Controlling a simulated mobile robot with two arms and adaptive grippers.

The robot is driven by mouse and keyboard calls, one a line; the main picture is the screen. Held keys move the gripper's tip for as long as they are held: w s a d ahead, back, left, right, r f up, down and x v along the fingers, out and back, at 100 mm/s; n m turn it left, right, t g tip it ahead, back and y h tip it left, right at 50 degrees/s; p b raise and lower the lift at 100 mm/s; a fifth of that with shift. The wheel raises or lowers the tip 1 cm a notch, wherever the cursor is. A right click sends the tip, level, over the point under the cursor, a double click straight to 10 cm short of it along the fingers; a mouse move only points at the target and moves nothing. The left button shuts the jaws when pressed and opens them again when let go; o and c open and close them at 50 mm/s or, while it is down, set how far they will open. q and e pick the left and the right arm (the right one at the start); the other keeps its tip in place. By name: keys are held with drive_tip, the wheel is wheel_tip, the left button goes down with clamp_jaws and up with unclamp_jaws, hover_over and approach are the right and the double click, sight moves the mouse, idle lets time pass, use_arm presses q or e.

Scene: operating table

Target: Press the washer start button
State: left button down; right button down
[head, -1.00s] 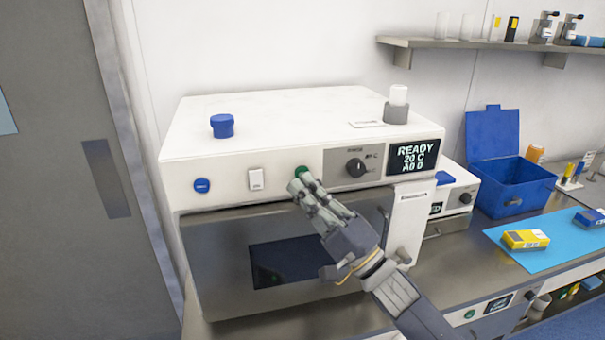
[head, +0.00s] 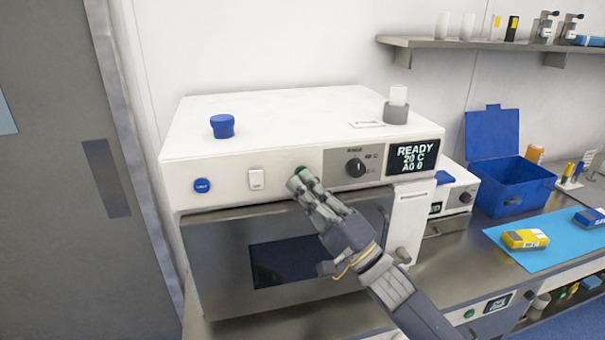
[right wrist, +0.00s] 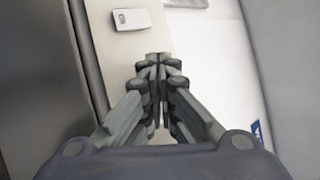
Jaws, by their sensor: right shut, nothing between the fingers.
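The washer (head: 240,160) is a white and steel box on the bench, with its front door shut. Its display (head: 413,156) reads READY, 20 C and A0 0. A green button (head: 301,169) sits on the front panel between a white rocker switch (head: 256,179) and a black knob (head: 356,167). My right gripper (head: 300,180) is shut and empty, its fingertips at the green button and covering its lower part. I cannot tell whether they touch it. In the right wrist view the closed fingertips (right wrist: 159,62) hide the button; the white switch (right wrist: 132,19) shows above. My left gripper is not in view.
A smaller white device (head: 457,195) and an open blue box (head: 512,187) are to the right. A shelf (head: 480,43) hangs above.

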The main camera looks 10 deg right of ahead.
drive_tip(key=shift+w, duration=0.25)
idle(0.4)
drive_tip(key=shift+s+p, duration=0.45)
drive_tip(key=shift+s, duration=0.35)
drive_tip(key=s, duration=0.1)
drive_tip(key=s+p, duration=0.1)
drive_tip(key=s, duration=0.3)
drive_tip(key=shift+d+p, duration=0.25)
drive_tip(key=shift+p, duration=0.15)
idle(0.3)
